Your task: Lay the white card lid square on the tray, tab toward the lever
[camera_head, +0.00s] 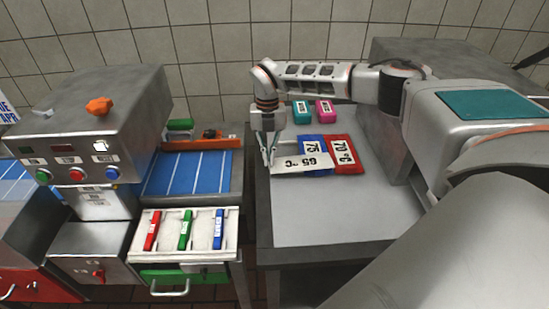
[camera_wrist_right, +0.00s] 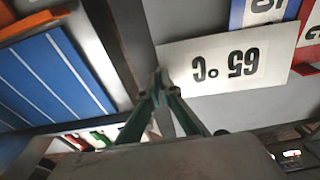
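The white card lid (camera_head: 303,164), marked 65 °C, is at the left side of the grey table, its right end overlapping the blue card marked 75 (camera_head: 313,146). It also shows in the right wrist view (camera_wrist_right: 215,75). My right gripper (camera_head: 270,160) points down at the lid's left end. Its fingertips (camera_wrist_right: 160,80) are drawn together at the middle of that short edge and look shut on it. Whether the lid is lifted is hard to tell. A white tray (camera_head: 158,246) holds red, green and blue bars. My left gripper is not in view.
A red card (camera_head: 344,155) marked 70 °C lies beside the blue one. Teal and pink blocks (camera_head: 324,110) stand behind. A grey machine (camera_head: 80,110) with an orange knob (camera_head: 99,106) stands left, beside a blue striped surface (camera_head: 190,173). The table's front (camera_head: 325,215) is clear.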

